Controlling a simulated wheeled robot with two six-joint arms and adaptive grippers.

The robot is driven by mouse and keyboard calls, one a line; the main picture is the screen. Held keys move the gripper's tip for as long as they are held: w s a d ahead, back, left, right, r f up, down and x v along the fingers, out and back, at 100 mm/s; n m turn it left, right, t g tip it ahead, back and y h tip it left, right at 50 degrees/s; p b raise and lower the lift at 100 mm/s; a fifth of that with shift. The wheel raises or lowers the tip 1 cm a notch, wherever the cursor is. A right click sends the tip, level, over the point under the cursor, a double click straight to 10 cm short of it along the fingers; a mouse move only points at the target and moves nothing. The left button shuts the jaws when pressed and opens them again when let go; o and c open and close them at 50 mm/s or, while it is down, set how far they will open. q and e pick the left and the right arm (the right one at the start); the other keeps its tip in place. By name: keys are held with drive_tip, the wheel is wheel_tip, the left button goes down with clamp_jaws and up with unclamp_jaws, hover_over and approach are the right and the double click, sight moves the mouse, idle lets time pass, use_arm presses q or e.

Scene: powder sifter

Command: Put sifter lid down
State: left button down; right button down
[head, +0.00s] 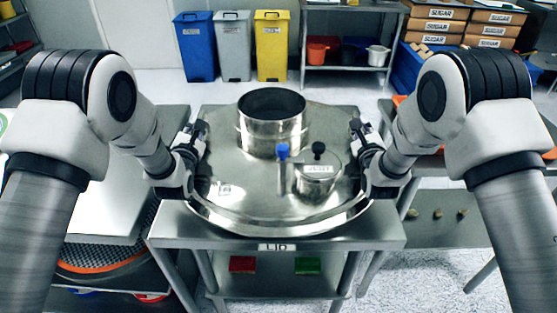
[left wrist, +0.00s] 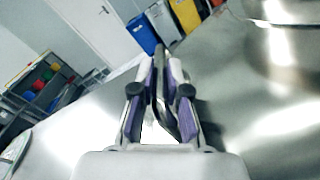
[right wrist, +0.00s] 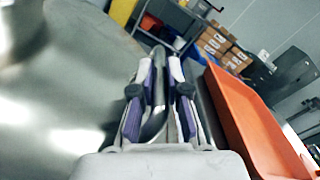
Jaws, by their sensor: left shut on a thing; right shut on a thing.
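The sifter lid (head: 255,190) is a large round shiny metal disc with a short wide open cylinder, a smaller capped port and a blue-handled valve on top. It is over the steel table labelled LID (head: 180,228); I cannot tell whether it touches the tabletop. My left gripper (head: 190,150) is at the lid's left edge, shut on a metal handle (left wrist: 162,90), as the left wrist view shows. My right gripper (head: 368,150) is at the right edge, shut on the opposite handle (right wrist: 158,95). The lid looks about level.
A sifter part with an orange ring (head: 105,265) stands at the left, close to the table. Red (head: 242,264) and green (head: 307,265) blocks lie on the shelf below. An orange tray (right wrist: 250,125) is at the right. Blue, grey and yellow bins (head: 272,45) stand behind.

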use_arm(q)
drive_tip(key=shift+a+f+b, duration=0.25)
drive_tip(key=shift+f+b, duration=0.05)
use_arm(e)
drive_tip(key=shift+d+f, duration=0.2)
drive_tip(key=shift+f, duration=0.1)
use_arm(q)
drive_tip(key=c, duration=1.2)
unclamp_jaws()
use_arm(e)
drive_tip(key=c, duration=1.2)
unclamp_jaws()
drive_tip(key=shift+s, duration=0.1)
use_arm(q)
drive_tip(key=shift+s+d+r, duration=0.1)
drive_tip(key=shift+s+r, duration=0.15)
drive_tip(key=shift+s, duration=0.05)
use_arm(e)
drive_tip(key=shift+s+a+r, duration=0.1)
drive_tip(key=shift+s+r, duration=0.1)
drive_tip(key=shift+r, duration=0.05)
use_arm(q)
drive_tip(key=shift+f, duration=0.15)
use_arm(e)
drive_tip(key=shift+w+f, duration=0.1)
drive_tip(key=shift+w, duration=0.05)
